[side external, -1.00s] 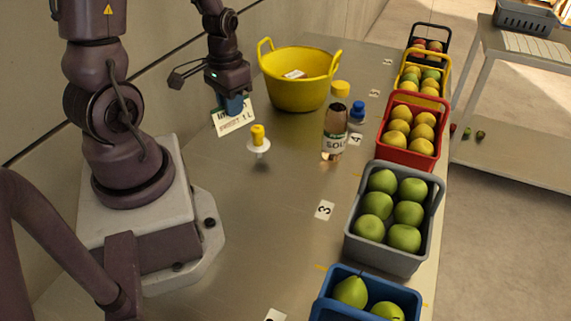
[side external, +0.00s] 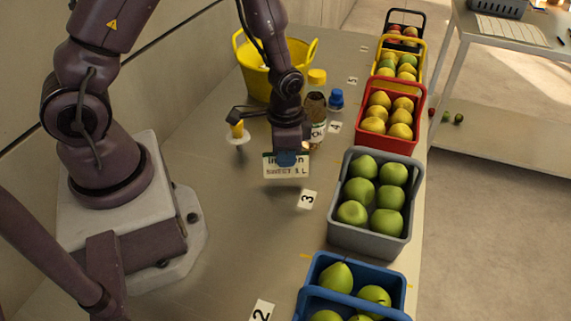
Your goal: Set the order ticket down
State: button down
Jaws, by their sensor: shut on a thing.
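The order ticket (side external: 286,171) is a white card with a green band and dark print; the legible part reads "SWEET 1 L". My gripper (side external: 287,157) is shut on its upper edge. The card hangs upright, printed face toward the camera, apparently above the steel table (side external: 215,225), left of the grey crate and just behind the number 3 label (side external: 307,199). The fingers hide part of the card's top line. Whether its lower edge touches the table I cannot tell.
Crates of fruit line the right edge: blue (side external: 318,268), grey (side external: 370,238), red (side external: 382,143), yellow and black behind. A bottle (side external: 315,112), a yellow-topped stamp (side external: 237,130) and a yellow tub (side external: 262,88) stand behind my gripper.

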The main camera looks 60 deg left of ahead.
jog(key=shift+f, duration=1.5)
jog(key=shift+f, duration=0.1)
jog(key=c, duration=1.1)
grip_release()
notch_tip(320, 180, up, 12)
jog(key=shift+f, duration=0.1)
jog(key=s+r+n+t, duration=0.1)
jog(key=s+r+t, duration=0.1)
jog(key=r, duration=0.4)
jog(key=s+d+r+n+t, duration=0.1)
jog(key=s+r+n, duration=0.1)
jog(key=s+r, duration=0.3)
jog(key=s+r+n+t, duration=0.1)
jog(key=s+r, duration=0.3)
jog(key=r, duration=0.5)
jog(key=shift+s+d+r+n+t, duration=0.1)
jog(key=shift+d+n+t, duration=0.25)
jog(key=shift+t, duration=0.45)
